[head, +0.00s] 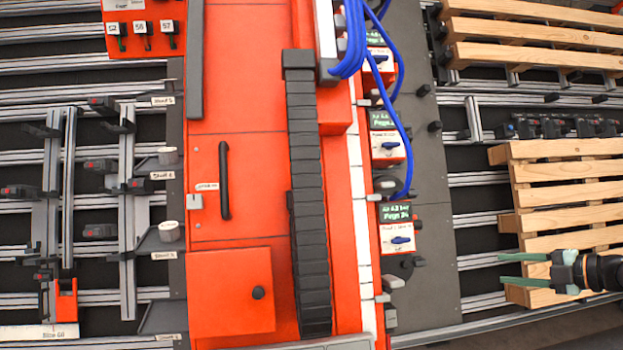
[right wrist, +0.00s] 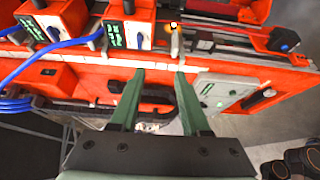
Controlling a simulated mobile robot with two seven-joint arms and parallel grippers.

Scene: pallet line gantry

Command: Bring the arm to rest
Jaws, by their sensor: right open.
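My right gripper (head: 504,269) shows at the right edge of the head view, with two pale green fingers pointing left. The fingers are apart and nothing is between them. It appears in front of the lower part of a wooden pallet (head: 570,195); I cannot tell how far apart they are. In the right wrist view the open fingers of the right gripper (right wrist: 160,75) point up toward an orange machine (right wrist: 85,85), with no object held. My left gripper is in neither view.
A tall orange cabinet (head: 240,120) with a black cable chain (head: 308,200) fills the middle of the head view. Blue hoses (head: 402,130) hang by pressure units with knobs (head: 388,145). Metal rails with clamps (head: 125,210) lie left. Another pallet (head: 530,35) is at upper right.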

